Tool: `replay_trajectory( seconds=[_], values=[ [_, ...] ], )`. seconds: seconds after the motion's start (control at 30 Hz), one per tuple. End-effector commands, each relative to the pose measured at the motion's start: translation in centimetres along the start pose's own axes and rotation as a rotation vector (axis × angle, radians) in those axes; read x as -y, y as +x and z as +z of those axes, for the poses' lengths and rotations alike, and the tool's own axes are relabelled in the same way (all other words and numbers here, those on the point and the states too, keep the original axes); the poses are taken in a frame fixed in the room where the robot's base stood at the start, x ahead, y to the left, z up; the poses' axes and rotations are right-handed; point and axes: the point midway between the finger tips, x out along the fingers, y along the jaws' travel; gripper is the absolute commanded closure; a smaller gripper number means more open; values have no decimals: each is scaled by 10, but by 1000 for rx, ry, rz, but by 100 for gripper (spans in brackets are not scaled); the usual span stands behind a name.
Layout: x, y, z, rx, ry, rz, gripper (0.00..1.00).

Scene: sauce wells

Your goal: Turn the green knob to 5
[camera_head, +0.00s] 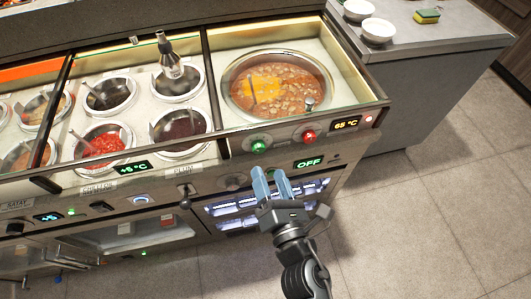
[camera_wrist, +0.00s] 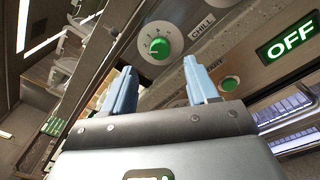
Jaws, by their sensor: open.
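The green knob (camera_head: 258,146) is on the counter's front panel, below the stew pot. In the wrist view the green knob (camera_wrist: 159,47) sits on a round pale dial with small marks. I cannot read clearly which mark it points at. My gripper (camera_head: 268,171) is open, its two blue fingers pointing up at the panel just below the knob. In the wrist view my gripper (camera_wrist: 160,68) has nothing between its fingers, and the knob shows beyond the gap, apart from the fingertips.
A red knob (camera_head: 308,136) and a 65 °C display (camera_head: 346,124) are right of the green knob. An OFF display (camera_wrist: 289,40) and a green button (camera_wrist: 229,84) are nearby. A lever (camera_head: 184,196) sticks out at left. The floor at right is clear.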

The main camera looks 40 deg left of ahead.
Motion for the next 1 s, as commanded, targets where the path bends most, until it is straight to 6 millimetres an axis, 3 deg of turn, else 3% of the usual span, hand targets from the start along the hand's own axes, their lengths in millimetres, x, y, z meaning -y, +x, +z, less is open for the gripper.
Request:
replay_trajectory(
  seconds=[0.4,0.83,1.0],
  values=[
    [0,58,1,2,4,-1,42],
    [0,66,1,1,5,-1,43],
    [0,66,1,1,5,-2,59]
  ],
)
